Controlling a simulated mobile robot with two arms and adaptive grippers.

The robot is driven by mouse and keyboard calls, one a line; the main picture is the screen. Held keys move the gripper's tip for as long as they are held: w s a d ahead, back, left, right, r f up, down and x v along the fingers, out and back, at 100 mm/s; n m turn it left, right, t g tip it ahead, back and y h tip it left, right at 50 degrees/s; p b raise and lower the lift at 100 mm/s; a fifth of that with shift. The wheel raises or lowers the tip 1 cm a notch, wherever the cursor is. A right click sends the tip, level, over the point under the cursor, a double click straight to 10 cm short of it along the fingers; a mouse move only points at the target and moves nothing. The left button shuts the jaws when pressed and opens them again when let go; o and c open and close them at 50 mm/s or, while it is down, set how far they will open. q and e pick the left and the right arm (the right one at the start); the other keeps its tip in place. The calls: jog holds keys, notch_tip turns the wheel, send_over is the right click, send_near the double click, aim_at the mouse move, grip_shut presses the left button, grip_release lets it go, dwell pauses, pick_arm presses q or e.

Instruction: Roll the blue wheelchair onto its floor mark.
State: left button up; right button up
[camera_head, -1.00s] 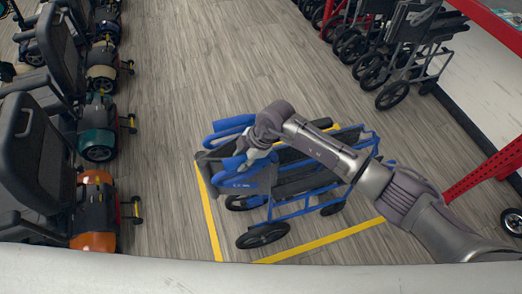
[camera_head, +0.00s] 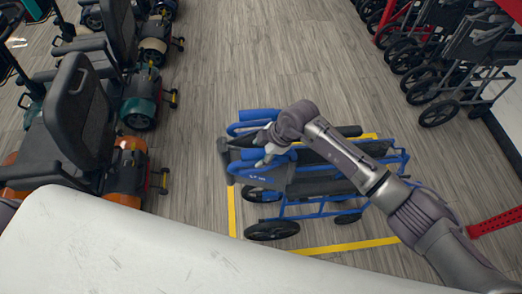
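The blue wheelchair (camera_head: 318,207) stands on the wooden floor right of centre, its blue padded end to the left and its frame running right. The yellow floor mark (camera_head: 350,246) shows as lines around it. The chair's left end overlaps the mark's left line, and most of the chair is over the area inside. My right gripper (camera_head: 266,156) is at the chair's left end, among the blue padded parts. Its fingertips are small and partly hidden, so I cannot tell whether they are closed on it. My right arm covers part of the frame. My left gripper is not in view.
Mobility scooters (camera_head: 85,125) with black seats stand in a row on the left. Folded black wheelchairs (camera_head: 450,65) line the upper right. A red rail (camera_head: 495,222) is at the right edge. Bare floor lies beyond the blue wheelchair. A white surface fills the bottom left.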

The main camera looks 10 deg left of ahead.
jog(key=v, duration=1.2)
dwell(0.4)
